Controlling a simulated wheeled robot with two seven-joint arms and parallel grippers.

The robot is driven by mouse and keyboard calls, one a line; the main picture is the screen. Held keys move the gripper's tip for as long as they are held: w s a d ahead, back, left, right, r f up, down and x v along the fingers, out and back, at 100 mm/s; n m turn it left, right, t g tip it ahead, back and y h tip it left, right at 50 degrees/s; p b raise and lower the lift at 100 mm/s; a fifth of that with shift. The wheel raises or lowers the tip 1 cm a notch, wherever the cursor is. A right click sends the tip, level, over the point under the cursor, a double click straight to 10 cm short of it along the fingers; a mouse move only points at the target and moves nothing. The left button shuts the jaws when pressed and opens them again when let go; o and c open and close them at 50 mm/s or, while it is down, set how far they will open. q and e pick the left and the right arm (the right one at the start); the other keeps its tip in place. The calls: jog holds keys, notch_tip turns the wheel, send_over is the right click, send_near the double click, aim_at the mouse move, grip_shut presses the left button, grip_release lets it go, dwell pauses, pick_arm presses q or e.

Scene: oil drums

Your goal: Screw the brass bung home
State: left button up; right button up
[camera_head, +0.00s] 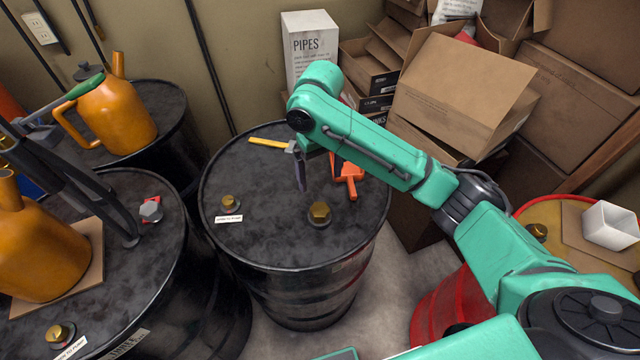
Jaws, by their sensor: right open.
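A large brass hex bung (319,213) sits upright in the top of the middle black drum (265,245), toward its front right. I cannot tell how far it is threaded in. A smaller brass plug (229,203) sits at the left of the same lid, by a white label. My right gripper (301,182) points down over the lid, above and slightly left of the large bung in the picture. It is open, apart from the bung, and nothing shows between its fingers. My left gripper is not in view.
A yellow-handled hammer (268,143) and an orange tool (349,174) lie at the back of the lid. Black drums with orange cans (116,115) stand left. A red drum (436,308) stands right, cardboard boxes (462,90) behind. The lid's front is clear.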

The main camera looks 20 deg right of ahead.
aim_at(320, 209)
notch_tip(320, 209, down, 14)
jog(key=shift+r+p, duration=0.1)
jog(key=shift+p, duration=0.8)
jog(key=c, duration=0.9)
jog(key=o, duration=0.9)
